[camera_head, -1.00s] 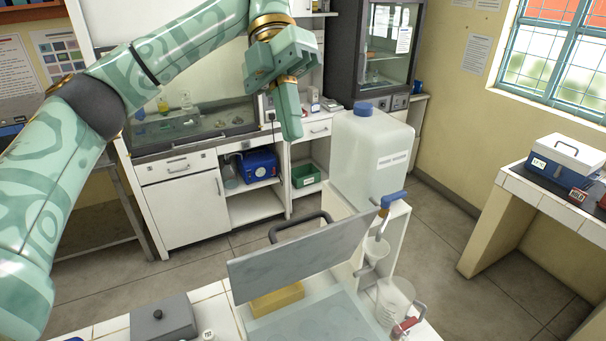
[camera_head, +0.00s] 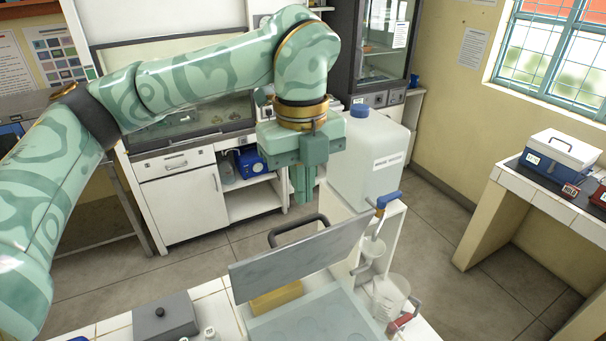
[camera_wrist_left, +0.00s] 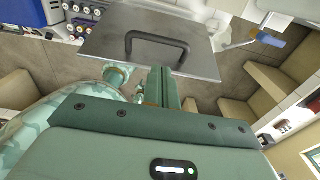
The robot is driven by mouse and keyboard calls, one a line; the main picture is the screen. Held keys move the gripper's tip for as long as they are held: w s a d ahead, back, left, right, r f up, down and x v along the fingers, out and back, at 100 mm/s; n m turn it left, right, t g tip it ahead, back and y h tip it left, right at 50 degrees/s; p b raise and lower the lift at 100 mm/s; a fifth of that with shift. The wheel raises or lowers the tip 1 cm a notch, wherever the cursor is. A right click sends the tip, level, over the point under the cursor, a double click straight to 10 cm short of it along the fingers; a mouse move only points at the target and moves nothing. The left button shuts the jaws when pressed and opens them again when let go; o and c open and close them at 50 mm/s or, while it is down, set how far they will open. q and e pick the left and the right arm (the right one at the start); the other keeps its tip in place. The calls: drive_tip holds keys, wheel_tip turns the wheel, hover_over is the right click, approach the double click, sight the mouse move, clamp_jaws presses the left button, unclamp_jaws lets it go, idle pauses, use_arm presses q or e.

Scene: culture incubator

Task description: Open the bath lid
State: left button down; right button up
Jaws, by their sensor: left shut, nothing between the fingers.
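The bath lid (camera_head: 298,262) is a flat grey metal plate. It stands raised and tilted over the bath, and its dark loop handle (camera_head: 290,228) is on the far side. My left gripper (camera_head: 303,196) is shut and empty, fingers pointing down, just above and behind the handle in the head view. In the left wrist view the closed fingers (camera_wrist_left: 164,88) appear beside the lid (camera_wrist_left: 110,45) and its handle (camera_wrist_left: 157,40), seemingly apart from them. My right gripper is not in view.
A large white carboy (camera_head: 368,160) with a blue cap stands right of the gripper. A blue-handled tap (camera_head: 388,200) and a clear beaker (camera_head: 388,298) are right of the bath. A grey box with a knob (camera_head: 165,318) stands left. A yellow block (camera_head: 276,298) sits under the lid.

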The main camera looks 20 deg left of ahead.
use_arm(q)
drive_tip(key=shift+s+d+f+p, duration=0.1)
drive_tip(key=shift+f+p, duration=0.4)
drive_tip(key=shift+f, duration=2.6)
drive_tip(key=w+a+g+h, duration=0.1)
drive_tip(key=w+a, duration=0.3)
drive_tip(key=a, duration=0.1)
drive_tip(key=shift+h, duration=0.4)
drive_tip(key=shift+r, duration=0.1)
drive_tip(key=v, duration=1.6)
drive_tip(key=shift+w+g, duration=0.3)
drive_tip(key=shift+w, duration=0.05)
drive_tip(key=shift+a, duration=0.1)
